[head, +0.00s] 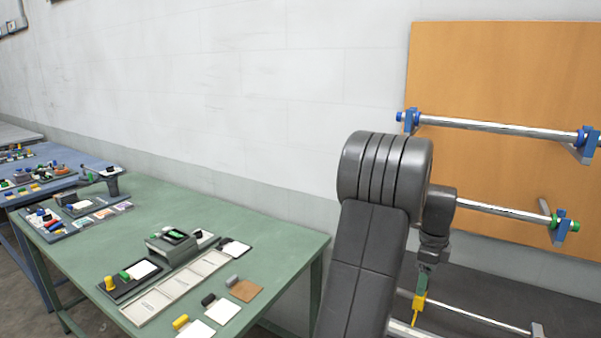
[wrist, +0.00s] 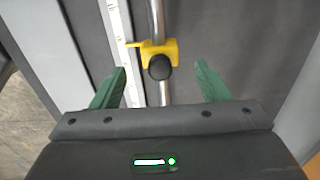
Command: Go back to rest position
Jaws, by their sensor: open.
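My gripper (wrist: 162,85) is open in the wrist view, its two green fingers spread apart. Between and beyond the fingers is a yellow clamp (wrist: 160,52) with a black knob, mounted on a metal rod (wrist: 157,18). Nothing is held between the fingers. In the head view my gripper (head: 421,285) hangs down at the right, and the yellow piece (head: 418,304) shows just below it. I cannot tell from these views how large the gap between the fingers and the clamp is.
A lower rod (head: 470,316) runs at bottom right. A green table (head: 265,233) with several small devices stands at left. A white ruler-like strip (wrist: 120,40) runs beside the rod.

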